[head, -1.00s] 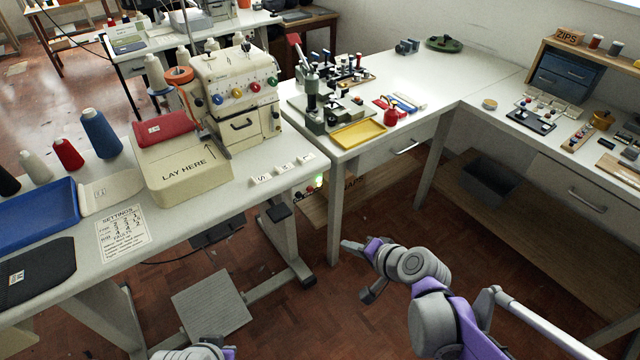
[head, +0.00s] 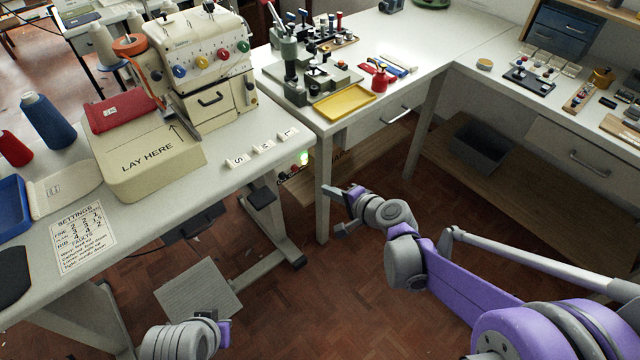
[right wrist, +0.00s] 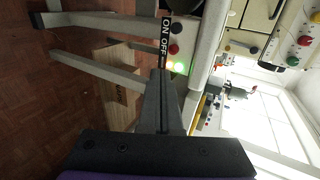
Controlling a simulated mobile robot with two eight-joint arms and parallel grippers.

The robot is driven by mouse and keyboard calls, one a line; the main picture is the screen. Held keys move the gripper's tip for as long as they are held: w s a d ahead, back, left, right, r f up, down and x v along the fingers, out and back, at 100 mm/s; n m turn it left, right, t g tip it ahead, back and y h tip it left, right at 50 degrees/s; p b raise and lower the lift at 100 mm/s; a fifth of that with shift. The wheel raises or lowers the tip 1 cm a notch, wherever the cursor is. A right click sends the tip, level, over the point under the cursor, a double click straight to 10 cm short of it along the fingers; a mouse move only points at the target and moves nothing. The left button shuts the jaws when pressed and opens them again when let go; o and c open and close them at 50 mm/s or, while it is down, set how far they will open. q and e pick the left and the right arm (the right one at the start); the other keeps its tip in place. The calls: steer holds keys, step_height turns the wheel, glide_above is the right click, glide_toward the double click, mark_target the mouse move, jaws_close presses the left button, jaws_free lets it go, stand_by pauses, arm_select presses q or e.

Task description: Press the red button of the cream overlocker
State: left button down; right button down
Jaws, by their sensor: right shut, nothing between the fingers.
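The cream overlocker (head: 200,60) stands on the left table. In the right wrist view, an ON/OFF label (right wrist: 165,35) sits beside two round buttons under the table edge. The red button (right wrist: 173,49) is beside OFF, with a lit green lamp (right wrist: 179,67) close by. My right gripper (head: 329,190) is shut and empty, right of and below the lamp in the picture. Its closed fingers (right wrist: 161,78) point toward the button panel, apparently without contact. My left gripper (head: 223,331) is barely visible at the bottom.
A table leg (head: 322,190) stands right behind my right gripper in the head view. A grey pedal (head: 198,290) is on the floor. A yellow tray (head: 345,102) lies on the right table. Open floor lies between the tables.

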mark_target(296, 169)
steer(key=x, duration=0.4)
steer(key=r+b+x, duration=0.1)
steer(key=x, duration=0.3)
steer(key=r+b+x, duration=0.1)
steer(key=x, duration=0.3)
steer(key=shift+w+a+f, duration=0.1)
steer(key=shift+w+a, duration=0.25)
steer(key=shift+w, duration=0.1)
steer(key=shift+w+a, duration=0.55)
steer(key=shift+w, duration=0.2)
steer(key=shift+r, duration=0.2)
